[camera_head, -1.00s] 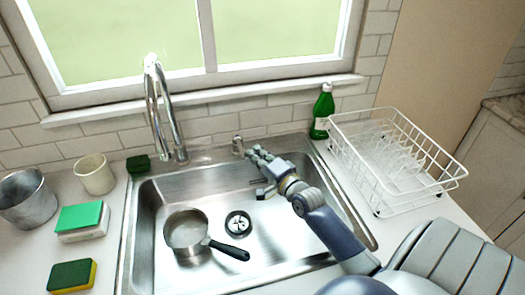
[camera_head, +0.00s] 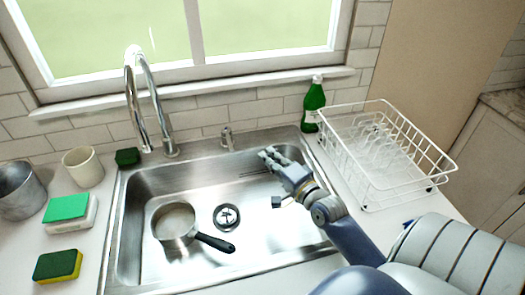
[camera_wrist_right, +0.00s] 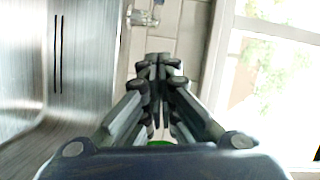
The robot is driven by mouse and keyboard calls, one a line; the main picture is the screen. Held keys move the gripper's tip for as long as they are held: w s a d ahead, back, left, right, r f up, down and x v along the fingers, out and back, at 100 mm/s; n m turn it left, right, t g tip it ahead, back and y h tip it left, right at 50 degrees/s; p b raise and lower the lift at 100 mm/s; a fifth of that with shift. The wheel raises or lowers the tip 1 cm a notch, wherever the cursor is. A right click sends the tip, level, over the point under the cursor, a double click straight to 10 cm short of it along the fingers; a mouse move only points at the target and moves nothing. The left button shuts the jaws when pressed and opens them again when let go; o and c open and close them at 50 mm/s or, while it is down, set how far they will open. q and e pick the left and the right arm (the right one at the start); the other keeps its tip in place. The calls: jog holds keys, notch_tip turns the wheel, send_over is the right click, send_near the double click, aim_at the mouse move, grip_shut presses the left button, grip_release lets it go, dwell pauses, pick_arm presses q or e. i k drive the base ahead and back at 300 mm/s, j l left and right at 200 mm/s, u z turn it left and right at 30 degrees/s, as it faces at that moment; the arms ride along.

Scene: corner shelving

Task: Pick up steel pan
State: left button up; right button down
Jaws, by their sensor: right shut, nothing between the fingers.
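The steel pan (camera_head: 174,221) sits in the sink basin at its left side. Its black handle (camera_head: 215,242) points to the lower right, just below the drain. My right gripper (camera_head: 268,155) is over the back right part of the sink, well apart from the pan. Its fingers are shut and empty, and they also show closed together in the right wrist view (camera_wrist_right: 160,68). The pan does not show in the wrist view. My left gripper is not in view.
A chrome faucet (camera_head: 135,100) rises behind the sink. A white dish rack (camera_head: 385,155) and a green bottle (camera_head: 314,105) stand at the right. A metal pot (camera_head: 20,190), a cup (camera_head: 83,167) and sponges (camera_head: 58,265) lie at the left.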

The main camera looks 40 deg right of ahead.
aim_at(175, 224)
jog(key=k+j, duration=0.1)
jog(key=k, duration=1.4)
